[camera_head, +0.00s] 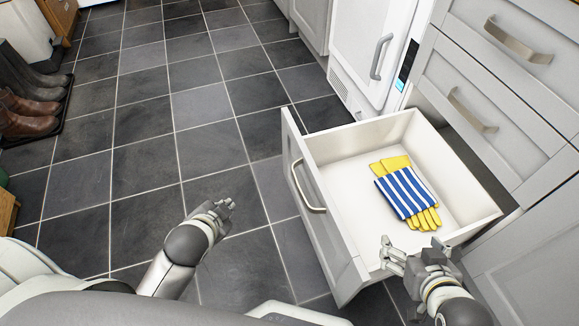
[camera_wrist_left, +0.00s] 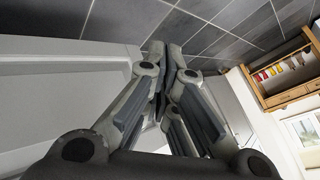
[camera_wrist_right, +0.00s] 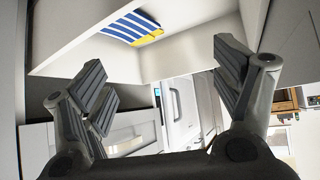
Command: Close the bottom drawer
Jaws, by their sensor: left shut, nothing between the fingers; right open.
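The bottom drawer (camera_head: 335,152) is pulled far out of the grey cabinet, with its grey front panel (camera_head: 312,215) and metal bar handle (camera_head: 306,187) facing left in the head view. The drawer also shows in the right wrist view (camera_wrist_right: 185,57), above my right fingers.
Two closed drawers (camera_head: 505,72) sit above the open one. A white appliance (camera_head: 365,50) stands behind the drawer. Boots (camera_head: 30,95) stand on a dark tray at the far left. The tiled floor (camera_head: 150,110) left of the drawer is clear.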

